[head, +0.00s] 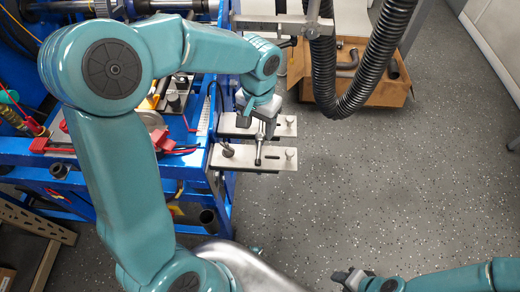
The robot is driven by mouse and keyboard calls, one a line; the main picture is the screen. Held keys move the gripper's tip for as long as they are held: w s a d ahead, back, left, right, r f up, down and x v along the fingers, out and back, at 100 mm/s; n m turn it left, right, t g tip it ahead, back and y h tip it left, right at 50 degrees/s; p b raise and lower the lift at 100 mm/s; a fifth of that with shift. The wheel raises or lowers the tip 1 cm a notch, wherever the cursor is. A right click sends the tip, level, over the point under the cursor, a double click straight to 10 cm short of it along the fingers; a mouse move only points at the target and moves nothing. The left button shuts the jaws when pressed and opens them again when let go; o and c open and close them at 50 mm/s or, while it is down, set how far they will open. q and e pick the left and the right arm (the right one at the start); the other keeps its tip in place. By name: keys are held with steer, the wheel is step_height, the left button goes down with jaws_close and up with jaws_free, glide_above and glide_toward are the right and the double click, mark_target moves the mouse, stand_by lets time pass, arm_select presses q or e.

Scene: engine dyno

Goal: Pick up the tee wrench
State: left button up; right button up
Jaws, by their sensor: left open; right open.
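My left gripper (262,112) hangs over the metal brackets at the right edge of the blue bench and is open. Directly below it in the head view is a slim grey metal shaft (260,144), which looks like the stem of the tee wrench. Its upper end meets the gripper's outline, and its lower end overlaps the front bracket. The fingers cover that upper end, so I cannot tell whether they touch it. My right gripper (350,277) is open and empty above the floor at the bottom right.
Two flat metal brackets (276,165) with upright studs stick out from the blue bench (195,170). A black corrugated hose (323,75) hangs to the right, in front of a cardboard box (372,98) of parts. The speckled floor (400,190) is clear.

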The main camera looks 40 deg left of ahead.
mark_target(260, 136)
arm_select(q)
step_height(260, 136, down, 3)
steer(key=shift+d+r, duration=0.15)
steer(key=shift+w+f, duration=0.15)
steer(key=shift+f, duration=0.15)
steer(key=shift+r, duration=0.1)
steer(key=shift+c, duration=1.3)
jaws_close()
